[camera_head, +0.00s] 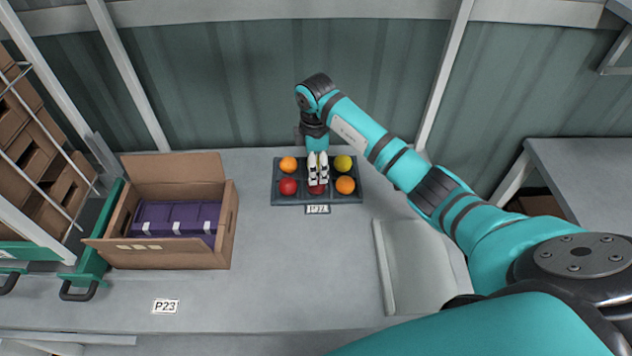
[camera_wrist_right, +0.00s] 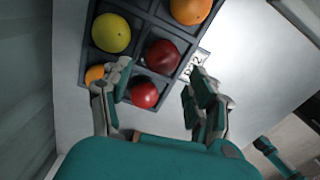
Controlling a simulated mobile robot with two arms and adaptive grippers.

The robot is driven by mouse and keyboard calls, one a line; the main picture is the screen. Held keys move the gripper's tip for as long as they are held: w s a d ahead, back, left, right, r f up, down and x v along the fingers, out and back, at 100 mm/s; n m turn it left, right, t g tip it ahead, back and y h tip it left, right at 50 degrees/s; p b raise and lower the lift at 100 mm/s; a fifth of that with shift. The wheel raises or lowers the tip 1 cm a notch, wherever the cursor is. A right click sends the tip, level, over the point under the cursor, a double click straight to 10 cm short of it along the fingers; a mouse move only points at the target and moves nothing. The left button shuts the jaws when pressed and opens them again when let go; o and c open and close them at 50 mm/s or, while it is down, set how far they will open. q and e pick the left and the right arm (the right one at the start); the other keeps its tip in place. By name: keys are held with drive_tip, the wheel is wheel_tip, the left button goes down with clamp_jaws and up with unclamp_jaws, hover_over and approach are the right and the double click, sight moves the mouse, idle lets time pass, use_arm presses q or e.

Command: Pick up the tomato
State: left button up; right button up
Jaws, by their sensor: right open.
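Two red round fruits sit in a dark compartment tray (camera_head: 274,199); I cannot tell for sure which is the tomato. One red fruit (camera_head: 288,186) is in the front left cell and shows as the brighter one in the wrist view (camera_wrist_right: 145,94). A darker red one (camera_head: 316,189) is in the front middle cell, partly hidden by my right gripper (camera_head: 318,180); it shows in the wrist view (camera_wrist_right: 162,56). My right gripper points down over the tray's middle. In the wrist view its open fingers (camera_wrist_right: 160,82) stand apart with nothing held. My left gripper is not in view.
The tray also holds a yellow fruit (camera_head: 343,163) and two orange ones (camera_head: 288,164) (camera_head: 345,186). An open cardboard box (camera_head: 165,258) with a purple insert stands left. A pale shallow tray (camera_head: 415,265) lies right. The bench front is mostly clear.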

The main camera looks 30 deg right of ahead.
sight(319, 188)
drive_tip(key=shift+s+f, duration=0.1)
drive_tip(key=shift+f, duration=0.85)
wheel_tip(319, 188, down, 4)
drive_tip(key=shift+s+r+p, duration=0.1)
drive_tip(key=shift+r+p, duration=0.1)
drive_tip(key=shift+p, duration=0.65)
drive_tip(key=shift+f, duration=0.45)
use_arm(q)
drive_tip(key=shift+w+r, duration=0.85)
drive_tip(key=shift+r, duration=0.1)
use_arm(e)
drive_tip(key=c, duration=0.6)
